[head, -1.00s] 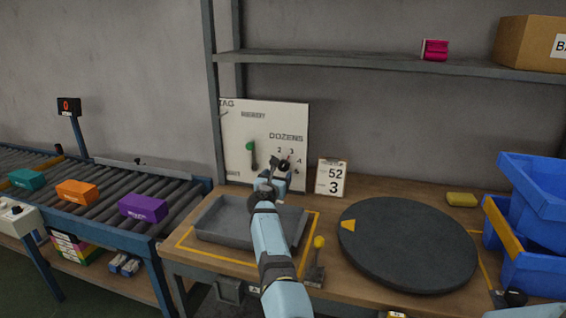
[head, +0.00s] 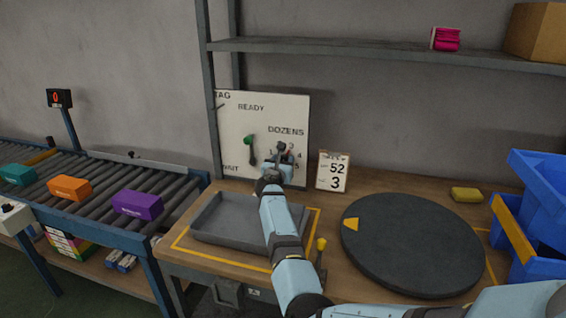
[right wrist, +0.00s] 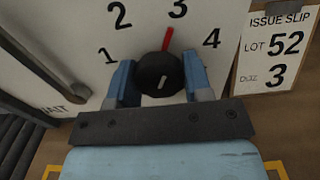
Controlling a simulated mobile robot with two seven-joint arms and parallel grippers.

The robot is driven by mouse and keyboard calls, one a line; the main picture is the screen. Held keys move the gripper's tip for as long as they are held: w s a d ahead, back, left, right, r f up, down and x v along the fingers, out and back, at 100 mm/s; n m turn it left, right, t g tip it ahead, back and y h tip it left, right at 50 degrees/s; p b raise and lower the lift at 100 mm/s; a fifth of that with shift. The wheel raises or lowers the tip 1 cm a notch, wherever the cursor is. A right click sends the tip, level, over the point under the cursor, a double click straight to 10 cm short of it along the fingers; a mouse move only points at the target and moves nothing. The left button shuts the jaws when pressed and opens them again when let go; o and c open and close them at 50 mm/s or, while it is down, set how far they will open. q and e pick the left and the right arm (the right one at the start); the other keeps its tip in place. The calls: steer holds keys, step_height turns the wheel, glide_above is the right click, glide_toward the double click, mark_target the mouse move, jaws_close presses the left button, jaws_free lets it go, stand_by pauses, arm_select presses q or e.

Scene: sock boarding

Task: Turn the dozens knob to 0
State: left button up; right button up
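The black dozens knob (right wrist: 160,78) is on the white panel (head: 232,120), under the word DOZENS. In the right wrist view its red pointer (right wrist: 168,39) points up, close to the 3 and slightly left of it. The numbers 1, 2, 3 and 4 show around it; no 0 is visible. My right gripper (right wrist: 160,82) has one blue finger on each side of the knob. Both fingers look very close to its sides, but I cannot tell whether they press on it. In the head view the right gripper (head: 281,160) partly covers the dial. My left gripper is not in view.
An issue slip (head: 333,171) reading LOT 52 and 3 stands right of the panel. A green-tipped lever (head: 250,148) is left of the knob. A grey tray (head: 215,228), a yellow-knobbed lever (head: 321,246) and a dark turntable (head: 412,250) are on the bench.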

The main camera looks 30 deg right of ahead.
steer(key=shift+c, duration=1.2)
steer(key=shift+n, duration=0.3)
